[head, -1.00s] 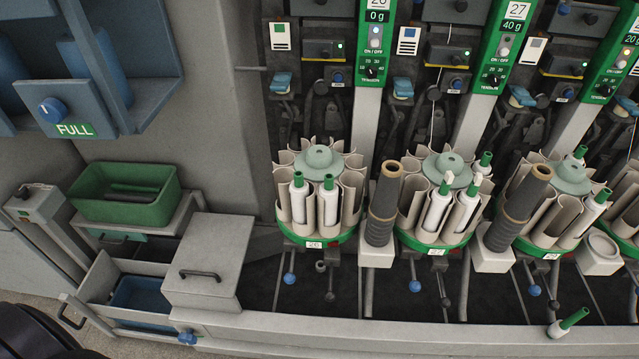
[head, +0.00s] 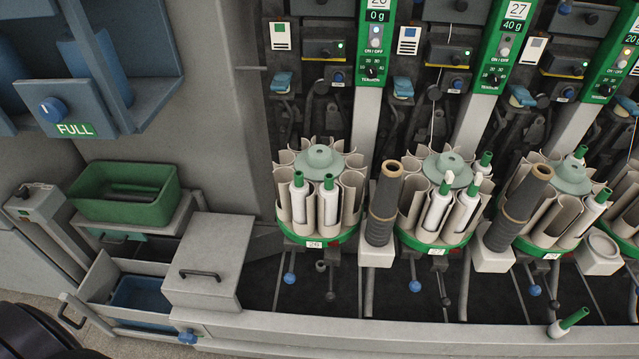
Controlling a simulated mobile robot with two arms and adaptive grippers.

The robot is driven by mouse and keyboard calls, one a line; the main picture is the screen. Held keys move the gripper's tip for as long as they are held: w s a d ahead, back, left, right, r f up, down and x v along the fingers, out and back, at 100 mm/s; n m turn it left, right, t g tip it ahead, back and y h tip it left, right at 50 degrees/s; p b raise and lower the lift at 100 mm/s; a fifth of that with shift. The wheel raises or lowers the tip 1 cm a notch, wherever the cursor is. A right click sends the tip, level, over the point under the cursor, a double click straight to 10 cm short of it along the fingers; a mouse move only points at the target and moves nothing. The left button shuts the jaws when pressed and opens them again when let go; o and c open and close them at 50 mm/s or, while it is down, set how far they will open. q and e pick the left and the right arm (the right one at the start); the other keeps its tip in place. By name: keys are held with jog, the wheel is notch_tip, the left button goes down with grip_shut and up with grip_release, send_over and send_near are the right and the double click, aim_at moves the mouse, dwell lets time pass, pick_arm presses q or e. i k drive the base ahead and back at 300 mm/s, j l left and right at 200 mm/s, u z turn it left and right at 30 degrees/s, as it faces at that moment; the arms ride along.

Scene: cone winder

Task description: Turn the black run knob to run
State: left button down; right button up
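No knob with a readable "run" label shows in the head view. Small black knobs sit under the tension scales of the green panels: one on the left panel (head: 372,71), one on the panel numbered 27 (head: 493,79) and one on the right panel (head: 605,90). Their pointer positions are too small to read. A blue knob (head: 53,110) with a white mark is on the blue-grey box at upper left, beside a green "FULL" label (head: 76,129). Neither of my grippers is in view.
Round magazines holding white-and-green bobbins, such as the left one (head: 316,237), stand along the winder. A green bin (head: 123,192) and a grey lidded box (head: 208,262) are at left.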

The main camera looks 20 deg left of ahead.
aim_at(21, 192)
jog(key=u, duration=2.4)
jog(key=i+j+u, duration=0.1)
jog(key=u, duration=0.15)
jog(key=i+j+u, duration=0.15)
jog(key=u, duration=0.15)
